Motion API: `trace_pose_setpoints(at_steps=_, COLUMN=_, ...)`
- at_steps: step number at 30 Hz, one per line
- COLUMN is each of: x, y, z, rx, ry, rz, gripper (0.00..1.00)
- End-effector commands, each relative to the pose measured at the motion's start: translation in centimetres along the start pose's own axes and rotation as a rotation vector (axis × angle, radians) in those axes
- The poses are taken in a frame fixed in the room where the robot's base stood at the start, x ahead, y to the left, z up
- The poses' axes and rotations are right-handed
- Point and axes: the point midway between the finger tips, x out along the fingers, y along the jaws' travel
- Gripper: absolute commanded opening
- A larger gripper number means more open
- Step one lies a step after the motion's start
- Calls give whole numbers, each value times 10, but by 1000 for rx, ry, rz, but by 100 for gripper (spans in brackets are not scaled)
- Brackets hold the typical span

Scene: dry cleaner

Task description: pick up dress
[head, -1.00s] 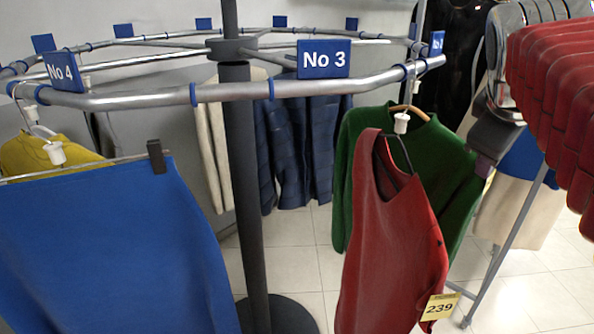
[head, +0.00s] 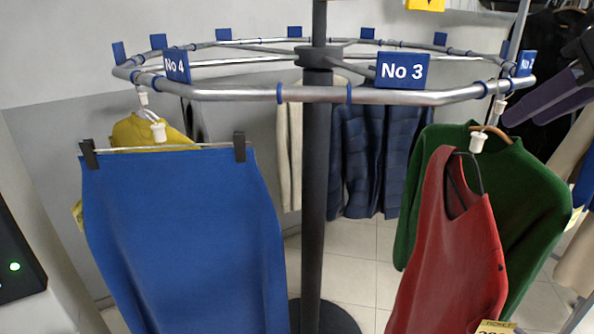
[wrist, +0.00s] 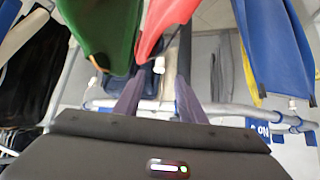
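The red sleeveless dress (head: 450,260) hangs from a black hanger with a white clip at the right side of the round rail, in front of a green sweater (head: 530,190). In the head view my gripper (head: 545,100) is at the right edge, near rail height and to the right of the dress's hanger.
The round metal rail (head: 320,95) stands on a dark post (head: 315,220). A blue skirt (head: 185,240) hangs at left with a yellow garment (head: 150,132) behind it. Dark blue jackets (head: 375,150) hang at the back. Tiled floor shows below.

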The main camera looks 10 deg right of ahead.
Motion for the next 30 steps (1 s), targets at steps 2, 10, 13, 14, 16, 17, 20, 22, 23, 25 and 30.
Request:
trace_pose_setpoints(at_steps=2, x=-4, y=1, z=-1, rx=3, ry=8, rz=0, gripper=37)
trace_pose_setpoints(at_steps=10, x=-4, y=1, z=0, rx=4, ry=8, rz=1, gripper=37)
trace_pose_setpoints(at_steps=13, x=-1, y=1, z=0, rx=4, ry=8, rz=1, gripper=37)
trace_pose_setpoints(at_steps=14, x=0, y=1, z=0, rx=4, ry=8, rz=0, gripper=37)
trace_pose_setpoints(at_steps=16, x=6, y=1, z=-1, rx=3, ry=8, rz=0, gripper=37)
trace_pose_setpoints(at_steps=17, x=10, y=1, z=-1, rx=4, ry=7, rz=-1, gripper=37)
trace_pose_setpoints(at_steps=20, x=23, y=1, z=0, rx=3, ry=6, rz=-1, gripper=37)
trace_pose_setpoints(at_steps=22, x=34, y=1, z=0, rx=4, ry=6, rz=-1, gripper=37)
trace_pose_setpoints(at_steps=23, x=38, y=1, z=-1, rx=4, ry=6, rz=-2, gripper=37)
trace_pose_setpoints(at_steps=25, x=49, y=1, z=-1, rx=5, ry=6, rz=-2, gripper=37)
trace_pose_setpoints(at_steps=30, x=72, y=2, z=-1, rx=5, ry=6, rz=0, gripper=37)
